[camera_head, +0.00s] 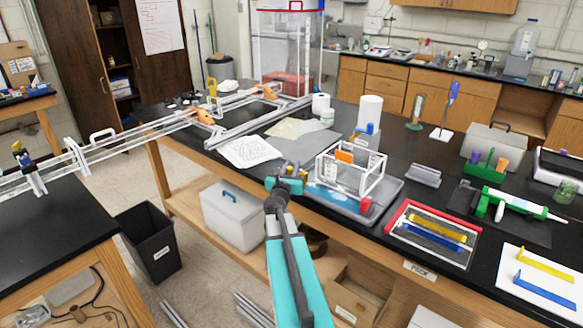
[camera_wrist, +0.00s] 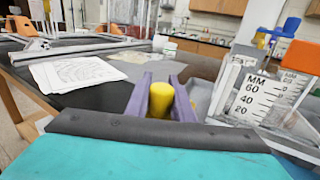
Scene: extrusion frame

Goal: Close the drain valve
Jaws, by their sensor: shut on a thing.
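My gripper (camera_head: 292,170) is at the left side of a clear tank with a white frame (camera_head: 351,190), above the tray's left end. In the wrist view its two purple fingers (camera_wrist: 161,98) are shut on a yellow knob (camera_wrist: 160,101), which looks like the drain valve's handle. Its joint to the tank and the valve's position are hidden. The tank (camera_wrist: 262,100), marked with a millimetre scale, stands to the right of the fingers.
The tank stands in a grey tray (camera_head: 388,208) on the black bench. White papers (camera_head: 249,152) lie left of my gripper. A red-edged tray (camera_head: 432,233) with yellow and blue strips lies to the right. White rolls (camera_head: 370,112) stand behind the tank.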

